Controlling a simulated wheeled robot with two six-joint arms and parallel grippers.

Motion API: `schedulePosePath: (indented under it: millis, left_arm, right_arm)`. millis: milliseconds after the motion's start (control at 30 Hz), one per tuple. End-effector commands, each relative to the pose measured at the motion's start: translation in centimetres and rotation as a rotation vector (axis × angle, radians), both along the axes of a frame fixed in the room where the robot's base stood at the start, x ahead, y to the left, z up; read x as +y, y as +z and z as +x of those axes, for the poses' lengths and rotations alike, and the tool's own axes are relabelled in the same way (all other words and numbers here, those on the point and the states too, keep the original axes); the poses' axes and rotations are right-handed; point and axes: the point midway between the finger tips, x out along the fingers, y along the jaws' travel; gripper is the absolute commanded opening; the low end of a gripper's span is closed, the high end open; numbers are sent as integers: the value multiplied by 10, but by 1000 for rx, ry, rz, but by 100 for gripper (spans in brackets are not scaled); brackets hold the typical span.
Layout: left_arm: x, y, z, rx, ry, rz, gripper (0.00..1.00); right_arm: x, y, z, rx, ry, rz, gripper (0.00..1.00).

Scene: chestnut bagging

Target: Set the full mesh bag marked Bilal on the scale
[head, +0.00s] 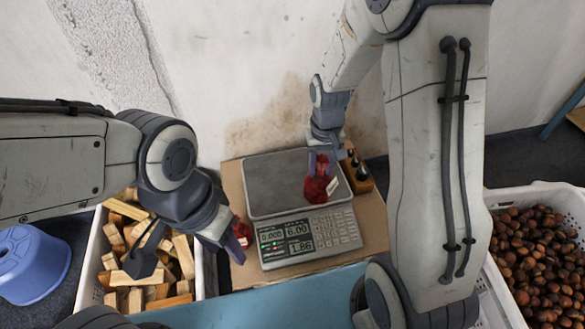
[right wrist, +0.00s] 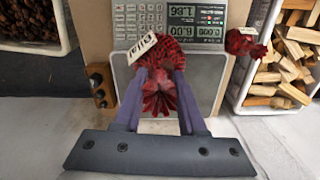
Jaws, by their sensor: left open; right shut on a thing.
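A full red mesh bag (head: 316,188) hangs neck-up in my right gripper (head: 322,165), over the right part of the scale's grey plate (head: 270,180). Its white tag reads Bilal in the right wrist view (right wrist: 141,47). My right gripper's fingers (right wrist: 160,95) are shut on the bag's neck. I cannot tell whether the bag touches the plate. The scale display (head: 285,236) shows 0.000, 6.00 and 1.86. My left gripper (head: 236,238) is open at the scale's left side, by a second red mesh bag (head: 234,252), which it partly hides.
The second bag has a tag I cannot read in the right wrist view (right wrist: 240,42). A white crate of wood pieces (head: 90,275) stands left, a white crate of chestnuts (head: 570,200) right. A wooden block with dark-topped items (head: 358,178) sits right of the plate.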

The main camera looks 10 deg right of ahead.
Motion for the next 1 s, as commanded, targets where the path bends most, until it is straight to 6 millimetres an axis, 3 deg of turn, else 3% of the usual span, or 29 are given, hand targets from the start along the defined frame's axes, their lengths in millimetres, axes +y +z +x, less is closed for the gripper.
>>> schedulePosePath:
  millis: [200, 333, 467, 800, 1000]
  left_arm:
    - [0, 33, 0, -1, 0, -1, 50]
    - [0, 43, 0, -1, 0, -1, 50]
    - [0, 43, 0, -1, 0, -1, 50]
    - [0, 28, 0, 0, 0, 0, 50]
    - [0, 24, 0, 0, 0, 0, 50]
  right_arm:
    - [-18, 17, 21, -2, -406, -1, 0]
    - [-29, 19, 30, -3, -605, -1, 0]
    - [-28, 13, 37, -3, -695, -2, 0]
    - [25, -33, 85, -4, -701, -1, 0]
    - [49, -50, 106, -4, -703, -1, 0]
